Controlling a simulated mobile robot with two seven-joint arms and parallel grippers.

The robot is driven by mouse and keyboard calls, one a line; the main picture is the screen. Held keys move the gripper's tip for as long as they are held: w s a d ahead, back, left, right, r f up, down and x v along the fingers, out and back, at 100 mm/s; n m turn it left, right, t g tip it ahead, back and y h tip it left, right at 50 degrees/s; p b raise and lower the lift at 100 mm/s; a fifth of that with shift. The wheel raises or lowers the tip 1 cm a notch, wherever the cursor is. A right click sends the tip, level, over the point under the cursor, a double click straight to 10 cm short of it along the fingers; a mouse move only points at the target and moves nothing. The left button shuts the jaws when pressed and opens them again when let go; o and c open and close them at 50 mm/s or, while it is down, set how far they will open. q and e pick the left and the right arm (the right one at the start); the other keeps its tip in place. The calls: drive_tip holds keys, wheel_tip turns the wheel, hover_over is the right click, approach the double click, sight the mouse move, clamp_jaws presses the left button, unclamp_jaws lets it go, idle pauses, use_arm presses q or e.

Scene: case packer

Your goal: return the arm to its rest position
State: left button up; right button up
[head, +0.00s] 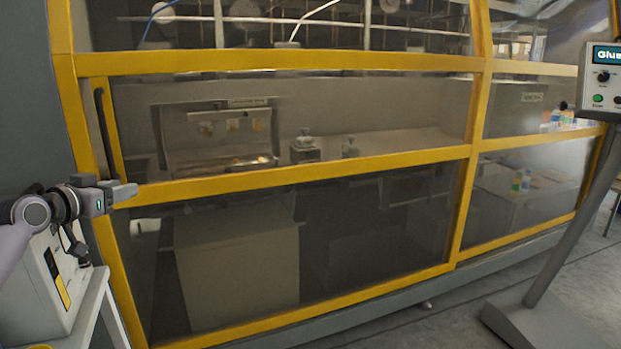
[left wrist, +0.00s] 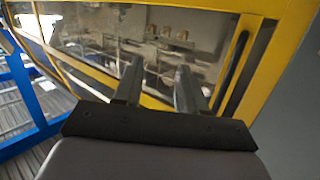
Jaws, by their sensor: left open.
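My left arm (head: 20,225) comes in from the left edge in the head view. Its gripper (head: 125,189) is in front of the yellow-framed machine's left post, near the lower end of a dark vertical door handle (head: 104,130). In the left wrist view the two fingers of this gripper (left wrist: 158,85) stand apart with nothing between them. The dark handle (left wrist: 232,72) shows there to the right of the fingers, apart from them. My right gripper is in neither view.
The case packer's yellow frame (head: 300,180) and clear panels fill most of the head view. A white box-like unit (head: 40,290) stands on a white table (head: 92,305) below my left arm. A control panel (head: 605,85) on a grey stand (head: 570,240) is at right. Grey floor shows at lower right.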

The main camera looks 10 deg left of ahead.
use_arm(q)
drive_tip(key=s+d+f+m+g+h+p, duration=0.15)
drive_tip(key=s+d+f, duration=0.25)
drive_tip(key=d+f, duration=0.6)
drive_tip(key=s+d+f+g+p, duration=0.1)
drive_tip(key=s+d+f+g, duration=0.15)
drive_tip(key=d+f, duration=0.75)
drive_tip(key=s+d+f+p, duration=0.1)
drive_tip(key=s+d+f, duration=0.3)
drive_tip(key=s, duration=0.4)
drive_tip(key=s+d+f+g+p, duration=0.1)
drive_tip(key=s+d+f, duration=0.3)
drive_tip(key=s, duration=0.4)
drive_tip(key=s+d+f+p, duration=0.1)
drive_tip(key=s+d+f, duration=0.3)
drive_tip(key=s+f, duration=0.2)
drive_tip(key=s, duration=0.2)
drive_tip(key=shift+s+d, duration=0.3)
drive_tip(key=shift+s, duration=0.1)
drive_tip(key=shift+h, duration=0.25)
